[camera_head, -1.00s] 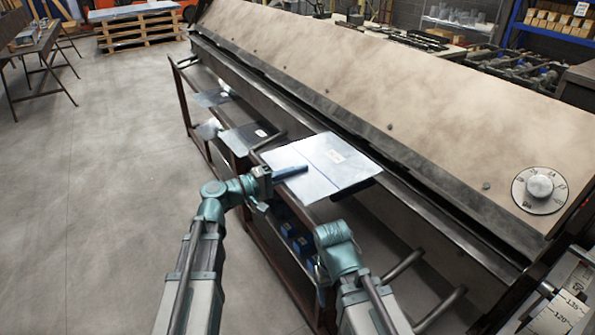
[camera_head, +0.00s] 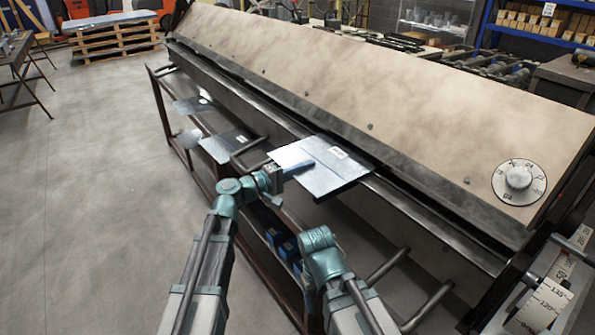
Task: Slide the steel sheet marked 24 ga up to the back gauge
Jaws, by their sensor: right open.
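The steel sheet (camera_head: 322,177) is a bright flat plate with a small white label (camera_head: 338,153); the label's text is too small to read. It lies at the front of the bending brake (camera_head: 380,85), with its far edge at the dark clamping edge. My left gripper (camera_head: 297,166) is at the sheet's near left edge. One blue finger lies flat across its top, and the jaws look closed on it; the lower finger is hidden. My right gripper (camera_head: 304,272) hangs low and open in front of the rack, partly hidden by its wrist. I cannot make out the back gauge.
Other sheets lie farther left on the rack, one darker (camera_head: 228,146) and one beyond it (camera_head: 192,104). Rack bars (camera_head: 400,262) stick out at the right. A dial (camera_head: 518,177) sits on the brake's right end.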

